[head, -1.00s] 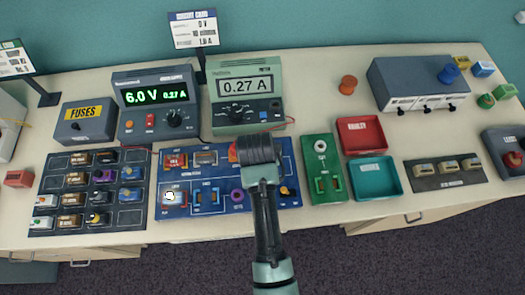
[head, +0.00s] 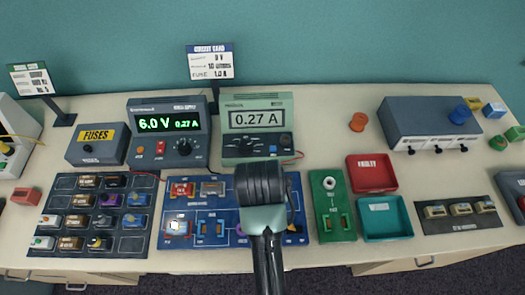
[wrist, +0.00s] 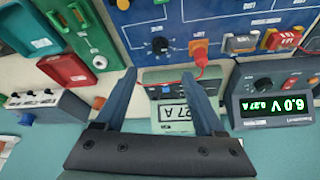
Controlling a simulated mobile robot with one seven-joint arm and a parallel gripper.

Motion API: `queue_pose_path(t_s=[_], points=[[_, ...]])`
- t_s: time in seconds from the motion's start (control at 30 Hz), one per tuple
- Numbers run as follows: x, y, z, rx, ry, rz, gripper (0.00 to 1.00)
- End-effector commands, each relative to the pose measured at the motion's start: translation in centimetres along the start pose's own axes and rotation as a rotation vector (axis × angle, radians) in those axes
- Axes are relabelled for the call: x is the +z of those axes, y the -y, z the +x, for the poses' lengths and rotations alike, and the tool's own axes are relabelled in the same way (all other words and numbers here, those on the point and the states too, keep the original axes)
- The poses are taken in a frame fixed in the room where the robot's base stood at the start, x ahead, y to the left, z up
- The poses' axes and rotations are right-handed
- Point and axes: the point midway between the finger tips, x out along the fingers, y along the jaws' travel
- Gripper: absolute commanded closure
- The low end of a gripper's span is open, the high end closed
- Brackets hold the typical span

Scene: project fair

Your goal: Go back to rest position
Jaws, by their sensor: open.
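My gripper (wrist: 163,100) is open and empty in the wrist view, its two fingers apart above the bench. In the head view my arm's dark wrist covers part of the blue circuit board (head: 215,255) and hides the fingers. In the wrist view the fingers reach over the green multimeter (wrist: 168,122) and the lower edge of the board, which shows a dark knob (wrist: 160,44) and an orange-red plug (wrist: 198,48). I see no contact with anything. The multimeter (head: 256,150) reads 0.27 A in the head view.
A power supply (head: 165,150) reads 6.0 V. A module tray (head: 60,240) lies left. A green tester (head: 340,225), a red tray (head: 371,190) and a teal tray (head: 400,232) lie right. A grey-blue case (head: 425,112) stands behind. Bare benchtop (head: 325,125) shows right of the multimeter.

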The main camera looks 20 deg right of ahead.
Motion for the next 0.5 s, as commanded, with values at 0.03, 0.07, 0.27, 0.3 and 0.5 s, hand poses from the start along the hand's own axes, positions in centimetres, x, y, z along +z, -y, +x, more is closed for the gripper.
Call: queue_pose_path(t_s=[0.03,0.07,0.27,0.3,0.5], points=[[0.0,0.0,0.0,0.0,0.0,0.0,0.29],[0.0,0.0,0.0,0.0,0.0,0.0,0.29],[-0.6,0.3,-0.3,-0.009,-0.019,-0.003,0.29],[-1.4,0.7,-0.7,-0.022,-0.047,-0.008,0.29],[-9.6,5.1,-7.4,-0.164,-0.371,-0.066,0.29]])
